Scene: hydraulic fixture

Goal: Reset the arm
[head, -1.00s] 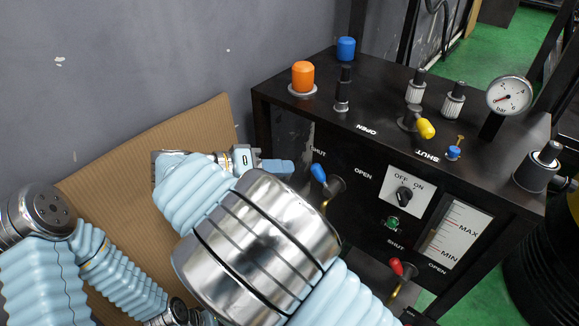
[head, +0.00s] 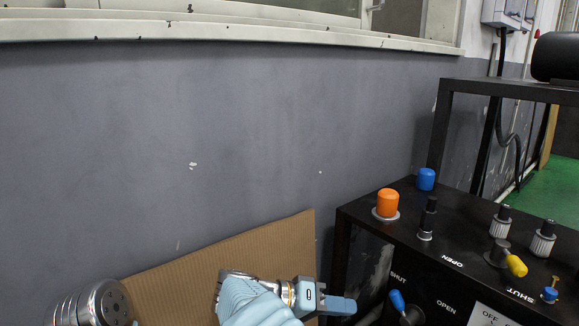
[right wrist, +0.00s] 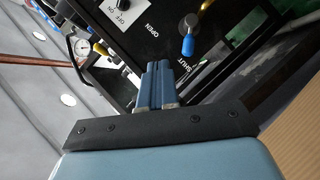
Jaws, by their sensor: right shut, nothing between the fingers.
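My right gripper (head: 340,305) is at the bottom of the head view, left of the black hydraulic panel (head: 350,222). Its blue fingers are together and empty; they also show in the right wrist view (right wrist: 158,82), pointing toward the panel. The blue-tipped lever (head: 397,301) by the SHUT label is just right of the fingers in the head view, with a gap between. In the right wrist view a blue-tipped lever (right wrist: 188,46) is right of the fingertips. A metal joint of my left arm shows at bottom left; my left gripper is out of view.
The panel top carries an orange knob (head: 388,204), a blue knob (head: 426,179) and a yellow-tipped lever (head: 515,265). A brown cardboard sheet (head: 270,250) leans behind my right arm. The grey wall (head: 200,130) stands close behind.

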